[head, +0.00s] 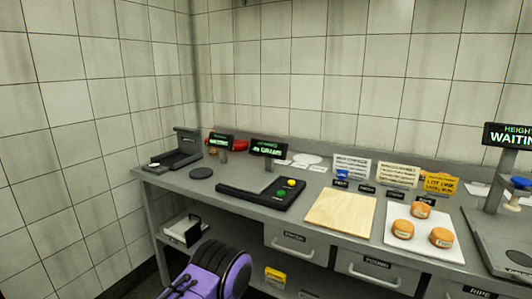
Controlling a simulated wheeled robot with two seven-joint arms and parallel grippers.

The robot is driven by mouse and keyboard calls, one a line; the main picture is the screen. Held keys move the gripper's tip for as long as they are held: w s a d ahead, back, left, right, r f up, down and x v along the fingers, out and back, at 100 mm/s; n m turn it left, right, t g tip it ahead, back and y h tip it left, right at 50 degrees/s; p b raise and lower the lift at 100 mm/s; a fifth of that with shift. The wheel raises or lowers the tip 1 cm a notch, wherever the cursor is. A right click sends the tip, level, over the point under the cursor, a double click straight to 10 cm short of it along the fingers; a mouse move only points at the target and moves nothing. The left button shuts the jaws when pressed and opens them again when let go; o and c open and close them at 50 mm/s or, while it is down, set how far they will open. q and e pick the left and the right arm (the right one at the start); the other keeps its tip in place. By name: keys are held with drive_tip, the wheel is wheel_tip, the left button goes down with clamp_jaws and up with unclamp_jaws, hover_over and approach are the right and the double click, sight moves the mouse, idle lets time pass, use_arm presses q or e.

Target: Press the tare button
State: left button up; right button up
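A black scale (228,188) with a grey plate lies on the counter, left of the middle. Its right end carries a yellow button (290,183) and a green button (280,195). I cannot read which one is the tare button. A display with green text (268,149) stands behind the scale; its text is too small to read surely. No hand or object covers the buttons. A purple and black part of mine shows at the bottom left, below the counter edge. Neither of my grippers is in view.
A wooden board (340,210) lies right of the scale. Further right is a white sheet (425,245) with three orange cheese wheels (403,229). A dark device (180,150) stands at the left end, near a dark disc (201,173). Drawers (294,240) run below the counter.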

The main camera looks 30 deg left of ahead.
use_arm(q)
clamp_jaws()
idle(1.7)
